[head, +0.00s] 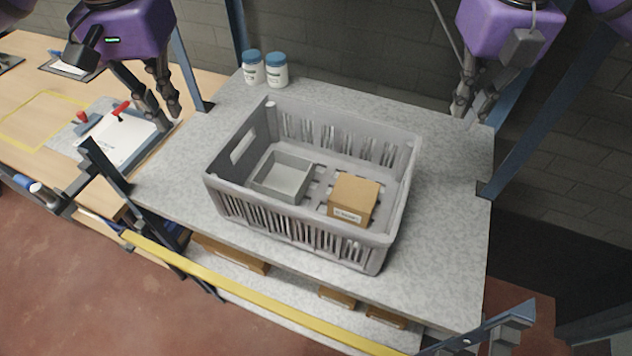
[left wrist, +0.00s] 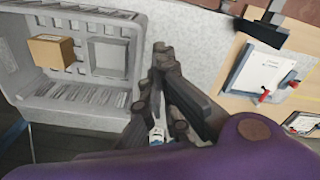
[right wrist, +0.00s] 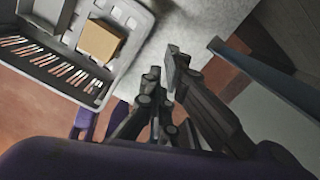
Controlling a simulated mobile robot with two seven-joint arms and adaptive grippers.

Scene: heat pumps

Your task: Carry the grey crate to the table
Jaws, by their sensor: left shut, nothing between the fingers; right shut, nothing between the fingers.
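The grey crate (head: 395,205) stands upright on the grey speckled shelf. It has slatted walls and a hand slot in its left end. Inside it are a small grey tray (head: 285,178) and a brown cardboard box (head: 354,198). My left gripper (head: 169,116) is shut and empty, up and left of the crate, apart from it. My right gripper (head: 470,113) is shut and empty, up and right of the crate, also apart. The crate shows in the left wrist view (left wrist: 80,22) and partly in the right wrist view (right wrist: 135,15). The wooden table (head: 30,60) is at the left.
Two white jars with blue lids (head: 276,70) stand behind the crate. A clipboard with paper (head: 120,130) and red-handled items lie on the table. Blue posts (head: 545,110) flank the shelf. A yellow bar (head: 250,295) runs along its front. Boxes (head: 230,252) sit below.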

